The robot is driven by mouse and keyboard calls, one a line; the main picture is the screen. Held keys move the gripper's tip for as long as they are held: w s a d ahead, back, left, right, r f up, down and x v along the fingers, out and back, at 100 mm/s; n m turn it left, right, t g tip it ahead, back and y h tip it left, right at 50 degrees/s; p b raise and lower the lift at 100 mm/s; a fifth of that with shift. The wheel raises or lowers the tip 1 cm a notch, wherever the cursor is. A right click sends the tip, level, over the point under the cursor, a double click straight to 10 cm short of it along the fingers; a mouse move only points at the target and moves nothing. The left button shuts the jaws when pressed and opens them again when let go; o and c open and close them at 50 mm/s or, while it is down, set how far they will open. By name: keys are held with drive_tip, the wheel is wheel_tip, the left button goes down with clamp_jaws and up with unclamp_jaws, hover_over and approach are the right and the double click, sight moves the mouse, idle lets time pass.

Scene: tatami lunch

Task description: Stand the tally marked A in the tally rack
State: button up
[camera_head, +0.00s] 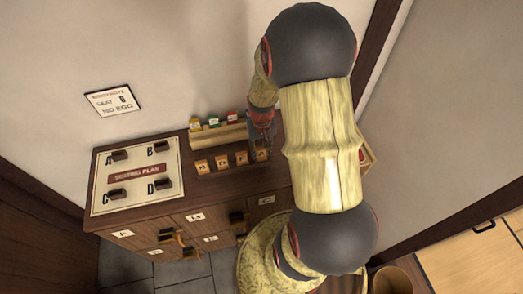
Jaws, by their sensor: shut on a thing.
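My gripper (262,140) points down at the right end of a front row of small orange tallies on the cabinet top. It is shut on the rightmost orange tally (261,156), whose letter is too small to read surely. Other orange tallies (222,162) stand to its left in the same row. I cannot tell whether the held tally is lifted or still touching the surface.
A seating plan board (137,197) with dark blocks by A, B, C and D lies on the left of the cabinet top. Lettered drawers (196,217) are below, some with handles sticking out. A note (113,100) hangs on the wall. My arm hides the cabinet's right part.

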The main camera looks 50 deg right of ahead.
drive_tip(key=o, duration=1.2)
drive_tip(key=shift+o, duration=0.9)
drive_tip(key=o, duration=0.4)
drive_tip(key=shift+c, duration=0.2)
drive_tip(key=shift+o, duration=0.4)
drive_tip(key=shift+r, duration=0.2)
drive_tip(key=shift+r+p, duration=2.45)
drive_tip(key=shift+r, duration=0.95)
